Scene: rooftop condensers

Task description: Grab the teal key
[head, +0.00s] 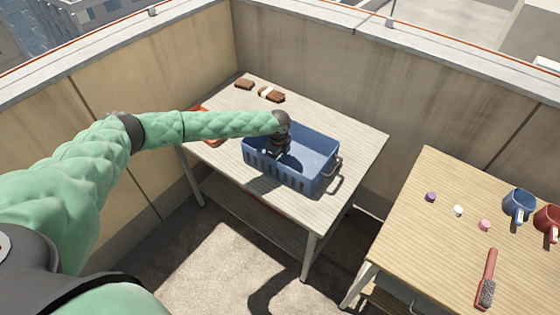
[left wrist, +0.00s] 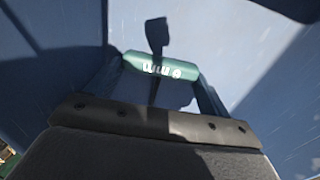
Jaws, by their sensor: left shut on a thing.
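The teal key (left wrist: 160,67) shows in the left wrist view as a rounded teal bar with white marks, lying across between my finger tips. A dark narrow shape runs beyond it; I cannot tell whether it is part of the key or shadow. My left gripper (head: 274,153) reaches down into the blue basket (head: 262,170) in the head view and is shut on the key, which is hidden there. In the left wrist view the gripper (left wrist: 160,78) has blue basket walls around it. My right gripper is not in view.
The basket stands on a table (head: 345,140) with brown items (head: 271,95) at the back and an orange tray (head: 215,140) behind my arm. A second table (head: 420,230) at right holds a blue mug (head: 519,205), a red mug (head: 549,221), a red brush (head: 488,280) and small pieces.

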